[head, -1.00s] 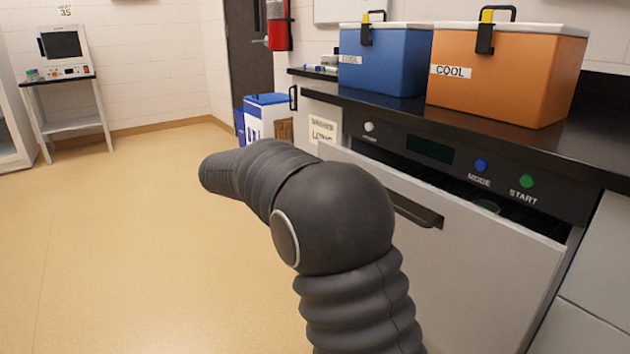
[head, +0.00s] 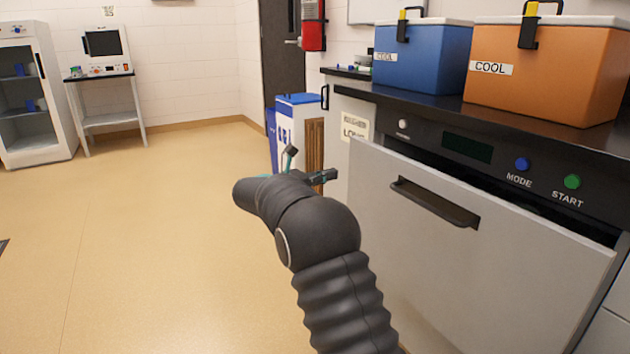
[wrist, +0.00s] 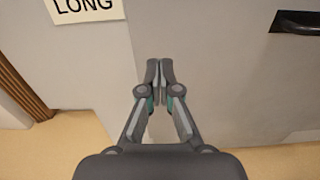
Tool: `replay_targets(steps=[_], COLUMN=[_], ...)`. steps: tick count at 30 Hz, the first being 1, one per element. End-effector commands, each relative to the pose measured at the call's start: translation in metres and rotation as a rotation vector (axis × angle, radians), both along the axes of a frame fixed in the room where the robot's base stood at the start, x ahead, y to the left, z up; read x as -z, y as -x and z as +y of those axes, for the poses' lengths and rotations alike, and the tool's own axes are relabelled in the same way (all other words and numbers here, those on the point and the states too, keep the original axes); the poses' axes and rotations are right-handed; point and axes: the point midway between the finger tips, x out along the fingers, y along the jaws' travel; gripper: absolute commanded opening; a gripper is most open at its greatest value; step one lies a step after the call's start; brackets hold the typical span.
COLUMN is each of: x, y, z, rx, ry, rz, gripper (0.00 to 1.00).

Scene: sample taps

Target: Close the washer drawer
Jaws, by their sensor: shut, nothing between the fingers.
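The washer drawer (head: 470,255) has a light grey front with a dark bar handle (head: 433,203). It stands partly open, its front tilted out from the black control panel, with a dark gap along its top. The front also shows in the wrist view (wrist: 225,75), with part of the handle (wrist: 298,24) at upper right. My gripper (wrist: 160,66) is shut and empty. In the wrist view its fingertips overlap the left edge of the front; I cannot tell whether they touch it. In the head view it is partly hidden by my arm, left of the front.
The black control panel (head: 480,165) has MODE and START buttons. Blue (head: 425,60) and orange (head: 545,70) coolers stand on the counter above. A white-and-blue bin (head: 298,120) stands beyond the washer's left end.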

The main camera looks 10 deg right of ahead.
Motion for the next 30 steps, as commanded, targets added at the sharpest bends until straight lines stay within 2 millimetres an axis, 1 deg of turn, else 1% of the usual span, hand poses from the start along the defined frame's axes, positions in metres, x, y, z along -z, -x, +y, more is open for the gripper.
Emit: replay_targets(steps=[1,6,9,12,18,27,30], x=[0.001,0.001,0.001,0.001,0.001,0.000,-0.002], y=[-0.003,-0.013,-0.018,-0.021,-0.024,-0.024,-0.029], z=[-0.011,-0.038,-0.050,-0.058,-0.065,-0.065,-0.063], rx=[0.003,0.002,0.002,0.001,0.000,-0.001,-0.014], ry=[0.000,-0.001,-0.001,-0.001,-0.001,-0.001,-0.001], rz=[0.000,-0.001,-0.001,0.000,0.001,0.000,0.001], gripper=[0.00,0.00,0.00,0.00,0.00,0.00,0.00])
